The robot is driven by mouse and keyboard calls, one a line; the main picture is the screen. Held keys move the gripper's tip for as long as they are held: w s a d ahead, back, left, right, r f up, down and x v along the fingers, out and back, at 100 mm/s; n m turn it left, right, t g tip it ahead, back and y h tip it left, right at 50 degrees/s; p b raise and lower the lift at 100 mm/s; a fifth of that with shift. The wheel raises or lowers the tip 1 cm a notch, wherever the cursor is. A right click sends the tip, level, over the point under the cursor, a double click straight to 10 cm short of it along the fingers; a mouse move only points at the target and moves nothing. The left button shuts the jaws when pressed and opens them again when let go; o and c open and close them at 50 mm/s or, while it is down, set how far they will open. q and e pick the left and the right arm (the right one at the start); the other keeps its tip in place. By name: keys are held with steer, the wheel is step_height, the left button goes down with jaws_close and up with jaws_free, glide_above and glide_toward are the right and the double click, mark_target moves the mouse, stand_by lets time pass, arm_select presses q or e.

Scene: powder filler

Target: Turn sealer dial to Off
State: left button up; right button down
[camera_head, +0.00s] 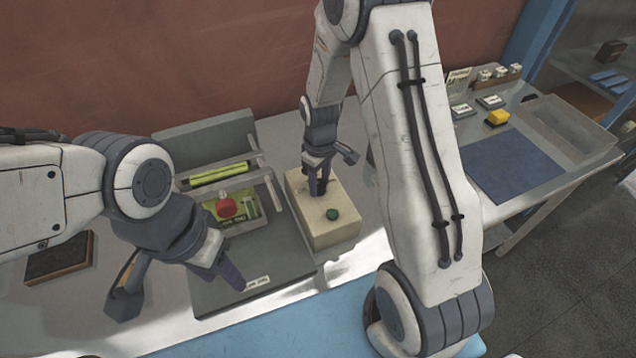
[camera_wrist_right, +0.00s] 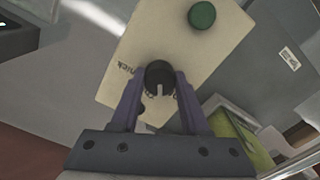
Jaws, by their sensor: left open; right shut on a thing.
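The sealer control box is a cream box (camera_head: 328,222) in the middle of the head view, with a green button (camera_head: 332,214) on its top. In the right wrist view the box top (camera_wrist_right: 185,45) shows the green button (camera_wrist_right: 202,15) and a black dial (camera_wrist_right: 159,78) with a white pointer line. Printed labels beside the dial are partly hidden. My right gripper (camera_head: 319,190) points down at the box; its purple fingers (camera_wrist_right: 157,100) are shut on the dial. My left gripper (camera_head: 180,285) is open and empty, over the left front of the sealer.
The grey sealer (camera_head: 225,275) with a red button (camera_head: 226,208) and green-yellow parts stands left of the box. A dark tray (camera_head: 60,258) lies at far left.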

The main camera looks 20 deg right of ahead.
mark_target(319, 183)
steer(key=n, duration=0.5)
steer(key=shift+w+r, duration=0.15)
steer(key=shift+w, duration=0.2)
steer(key=shift+a+n, duration=0.1)
steer(key=shift+n, duration=0.2)
steer(key=c, duration=0.6)
jaws_free()
steer(key=shift+o, duration=1)
steer(key=shift+a, duration=0.1)
steer(key=shift+s, duration=0.15)
step_height(319, 183, up, 10)
steer(key=b, duration=0.2)
steer(key=shift+r+b, duration=0.15)
steer(key=shift+b, duration=0.2)
